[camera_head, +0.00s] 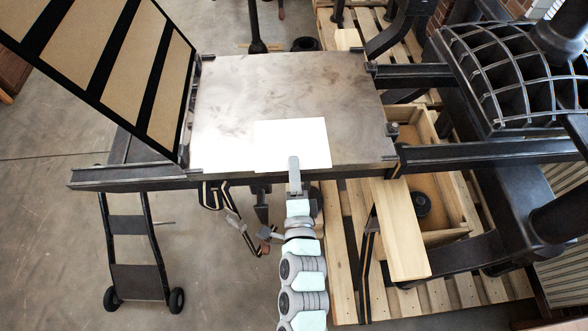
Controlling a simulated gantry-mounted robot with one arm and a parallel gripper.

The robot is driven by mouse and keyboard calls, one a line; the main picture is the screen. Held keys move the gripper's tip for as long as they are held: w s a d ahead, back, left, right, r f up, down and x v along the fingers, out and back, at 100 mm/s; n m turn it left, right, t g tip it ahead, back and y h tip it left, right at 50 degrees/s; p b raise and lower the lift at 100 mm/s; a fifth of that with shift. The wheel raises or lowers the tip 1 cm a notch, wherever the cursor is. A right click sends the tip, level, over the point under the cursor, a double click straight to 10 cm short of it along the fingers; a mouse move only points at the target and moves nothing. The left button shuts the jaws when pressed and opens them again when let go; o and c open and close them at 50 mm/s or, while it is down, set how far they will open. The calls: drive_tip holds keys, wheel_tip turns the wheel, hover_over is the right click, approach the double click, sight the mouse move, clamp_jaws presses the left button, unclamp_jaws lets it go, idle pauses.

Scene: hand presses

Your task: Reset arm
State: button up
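My arm reaches up from the bottom middle of the view. My gripper (294,163) is at the front edge of the press's flat metal bed (235,95), and its tip overlaps the lower edge of a white sheet (283,139). The sheet lies on the front right part of the bed. The gripper is seen edge-on as one narrow grey shape, so I cannot tell whether its fingers are open, shut or touching the sheet.
A hinged frame with tan panels (136,62) stands raised at the left of the bed. Black rails (487,152) run right to a dark press with a ribbed platen (522,75). A wooden box (445,195) and pallet are below right. Open concrete floor (50,215) lies left.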

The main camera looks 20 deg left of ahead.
drive_tip(key=shift+o, duration=0.4)
drive_tip(key=shift+b+v, duration=0.9)
drive_tip(key=shift+v, duration=2.1)
